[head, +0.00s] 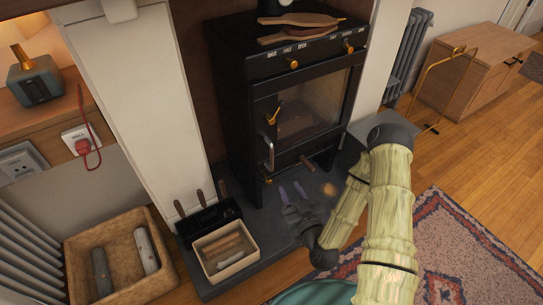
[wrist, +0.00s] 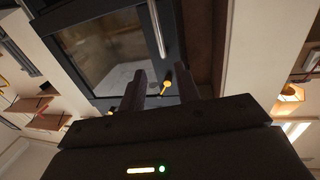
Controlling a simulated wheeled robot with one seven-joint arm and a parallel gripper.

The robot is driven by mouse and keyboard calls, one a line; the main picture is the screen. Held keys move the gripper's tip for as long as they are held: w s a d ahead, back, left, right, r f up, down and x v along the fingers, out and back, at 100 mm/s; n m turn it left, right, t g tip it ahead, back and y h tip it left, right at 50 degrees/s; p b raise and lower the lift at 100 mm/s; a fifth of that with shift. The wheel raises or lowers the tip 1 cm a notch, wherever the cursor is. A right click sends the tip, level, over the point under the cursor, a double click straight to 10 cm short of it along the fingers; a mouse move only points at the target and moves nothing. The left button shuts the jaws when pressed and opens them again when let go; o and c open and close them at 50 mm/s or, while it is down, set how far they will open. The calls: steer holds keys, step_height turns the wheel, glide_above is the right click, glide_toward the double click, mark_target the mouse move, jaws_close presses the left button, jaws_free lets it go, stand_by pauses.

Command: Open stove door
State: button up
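The black stove (head: 228,105) stands on a dark hearth, its glass-fronted door (head: 312,105) looking shut. A brass latch (head: 271,116) and a pale metal bar handle (head: 268,152) are on the door's left side. My gripper (head: 292,190) is low in front of the stove, below and to the right of the bar handle and apart from it. In the wrist view my gripper's two dark fingers (wrist: 160,78) are spread with nothing held. The bar handle (wrist: 157,28) shows beyond the fingertips, and a small brass knob (wrist: 167,88) shows between them.
A cream box of sticks (head: 224,250), a black tool holder (head: 207,217) and a log basket (head: 72,250) stand left of my gripper. A patterned rug (head: 465,255) lies at the right. Wooden boards (head: 300,22) lie on the stove top. A brass stand (head: 425,85) is at the right.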

mark_target(272, 155)
steer(key=b+x, duration=0.8)
steer(key=x, duration=0.8)
steer(key=shift+w+a+r, duration=0.1)
steer(key=shift+w, duration=0.05)
steer(key=shift+c, duration=0.4)
jaws_close()
